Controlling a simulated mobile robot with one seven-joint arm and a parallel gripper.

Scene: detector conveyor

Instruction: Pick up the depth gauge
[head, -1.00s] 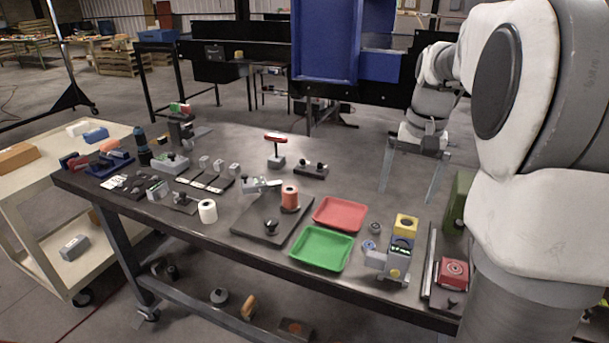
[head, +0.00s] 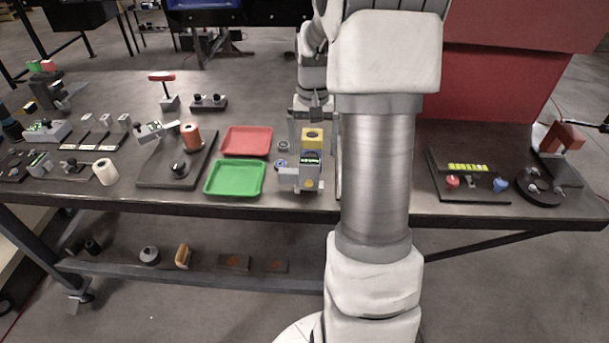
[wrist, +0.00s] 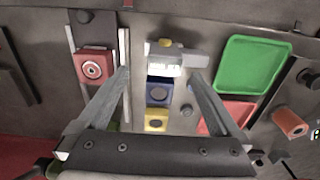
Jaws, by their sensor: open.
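What looks like the depth gauge, a grey T-shaped body with a lit display and a yellow knob (head: 300,180), stands near the table's front edge, right of the green tray. In the wrist view the gauge (wrist: 186,59) lies just ahead of the fingertips, its wide grey part crosswise. My gripper (head: 314,143) points down behind and around the blocks by the gauge. In the wrist view my gripper (wrist: 158,75) is open and empty, fingers apart on either side of a blue block (wrist: 158,91) and a yellow block (wrist: 156,120). I cannot tell its height above them.
The green tray (head: 235,178) and red tray (head: 247,141) are close on the left. A small round part (head: 283,146) sits beside the blocks. In the wrist view a rail (wrist: 124,60) and a red block (wrist: 95,66) lie left of the gauge.

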